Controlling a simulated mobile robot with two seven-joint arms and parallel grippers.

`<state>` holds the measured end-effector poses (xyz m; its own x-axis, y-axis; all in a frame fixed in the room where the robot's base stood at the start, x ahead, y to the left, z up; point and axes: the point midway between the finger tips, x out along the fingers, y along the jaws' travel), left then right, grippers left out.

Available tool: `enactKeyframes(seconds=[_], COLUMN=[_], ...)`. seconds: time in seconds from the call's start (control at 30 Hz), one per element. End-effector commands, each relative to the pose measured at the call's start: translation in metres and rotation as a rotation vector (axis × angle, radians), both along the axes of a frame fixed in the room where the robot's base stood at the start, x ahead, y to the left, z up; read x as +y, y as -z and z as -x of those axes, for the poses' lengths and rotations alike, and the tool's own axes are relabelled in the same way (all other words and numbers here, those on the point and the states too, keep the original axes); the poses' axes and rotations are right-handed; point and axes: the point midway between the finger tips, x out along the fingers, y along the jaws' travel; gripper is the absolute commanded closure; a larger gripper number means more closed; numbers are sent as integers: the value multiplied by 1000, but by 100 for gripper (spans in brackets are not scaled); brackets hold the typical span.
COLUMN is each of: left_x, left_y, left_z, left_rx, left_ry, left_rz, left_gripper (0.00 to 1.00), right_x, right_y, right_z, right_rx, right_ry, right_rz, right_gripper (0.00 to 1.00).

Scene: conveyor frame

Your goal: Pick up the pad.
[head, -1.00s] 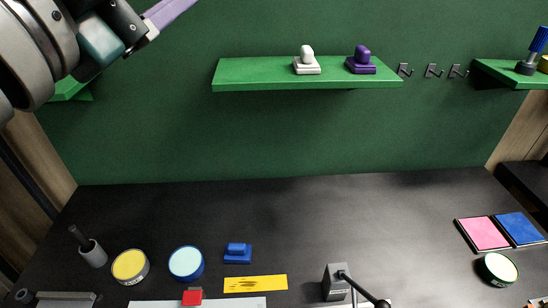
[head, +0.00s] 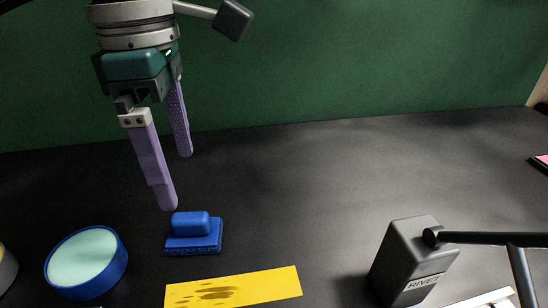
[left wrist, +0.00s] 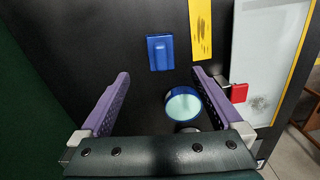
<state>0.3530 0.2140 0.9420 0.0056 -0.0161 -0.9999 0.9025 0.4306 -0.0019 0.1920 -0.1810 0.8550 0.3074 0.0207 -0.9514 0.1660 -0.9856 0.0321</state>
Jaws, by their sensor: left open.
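The pad is a blue block with a raised rounded grip (head: 194,233) on the dark tabletop, left of centre in the head view. It also shows beyond my fingertips in the left wrist view (left wrist: 160,52). My left gripper (head: 176,182) is open and empty, with its purple fingers pointing down. It is above and behind the pad and apart from it. In the left wrist view the open fingers (left wrist: 160,75) spread on either side, with the pad ahead between their lines. My right gripper is not in view.
A round blue-rimmed tin with a pale top (head: 86,262) stands left of the pad. A stained yellow strip (head: 233,288) lies in front. A grey box marked RIVET (head: 412,262) stands right. A red block (left wrist: 239,93) sits by a whiteboard (left wrist: 264,55).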

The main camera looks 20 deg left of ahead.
Motion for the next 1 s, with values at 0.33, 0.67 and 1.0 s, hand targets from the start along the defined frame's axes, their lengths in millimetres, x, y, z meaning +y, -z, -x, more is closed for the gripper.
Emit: enactKeyframes(seconds=[0.33, 0.67, 1.0], left_x=[4, 2, 2], left_y=[44, 90, 98], left_z=[1, 1, 1], left_rx=[6, 7, 4], left_ry=[-2, -3, -2], left_rz=[-19, -17, -18], left_gripper=[0, 0, 1], right_x=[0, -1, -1], right_y=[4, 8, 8], right_z=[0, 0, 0], right_rx=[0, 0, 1], right_ry=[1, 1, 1], right_rz=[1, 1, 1], right_gripper=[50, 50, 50])
